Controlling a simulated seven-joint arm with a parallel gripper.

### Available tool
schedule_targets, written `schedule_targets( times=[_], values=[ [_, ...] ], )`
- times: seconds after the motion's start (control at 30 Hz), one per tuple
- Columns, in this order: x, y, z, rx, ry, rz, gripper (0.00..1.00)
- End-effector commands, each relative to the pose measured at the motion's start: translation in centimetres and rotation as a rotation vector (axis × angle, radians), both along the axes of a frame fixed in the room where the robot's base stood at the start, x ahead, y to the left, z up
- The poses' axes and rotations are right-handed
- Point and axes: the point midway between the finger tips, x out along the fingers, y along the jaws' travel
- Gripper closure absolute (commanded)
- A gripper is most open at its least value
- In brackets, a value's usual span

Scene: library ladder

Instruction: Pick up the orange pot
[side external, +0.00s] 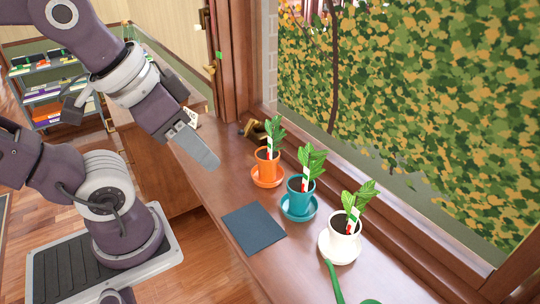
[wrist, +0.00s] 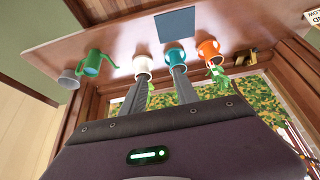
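The orange pot (side external: 266,168) stands upright on an orange saucer (side external: 268,182) on the wooden sill, with a leafy plant and a striped tag in it. It is the farthest of three pots in the side view. My gripper (side external: 208,160) is up and to the left of it, apart from it. In the wrist view my gripper (wrist: 163,82) has its two fingers spread with nothing held between them. The orange pot (wrist: 208,49) shows there to the right of both fingers.
A teal pot (side external: 299,194) and a white pot (side external: 344,230) stand on saucers nearer the side camera. A dark blue mat (side external: 253,228) lies flat left of them. A brass-coloured object (side external: 255,130) sits behind the orange pot. A green watering can (wrist: 92,65) stands farther along the sill.

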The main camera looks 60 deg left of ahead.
Motion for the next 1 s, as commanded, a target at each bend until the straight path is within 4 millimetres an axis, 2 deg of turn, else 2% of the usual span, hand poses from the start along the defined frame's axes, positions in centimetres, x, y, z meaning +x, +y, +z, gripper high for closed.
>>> schedule_targets(
  times=[0.17,0.47,0.77,0.87,0.97,1.0],
  values=[
    [0.0,0.0,0.0,0.0,0.0,0.0,0.64],
    [0.0,0.0,0.0,0.0,0.0,0.0,0.05],
    [0.0,0.0,0.2,0.0,-0.001,0.0,0.05],
    [0.1,0.0,1.9,0.0,-0.005,0.0,0.05],
    [0.2,0.0,5.0,0.0,-0.008,0.0,0.05],
    [1.4,1.1,5.5,0.027,-0.031,0.044,0.05]
  ],
)
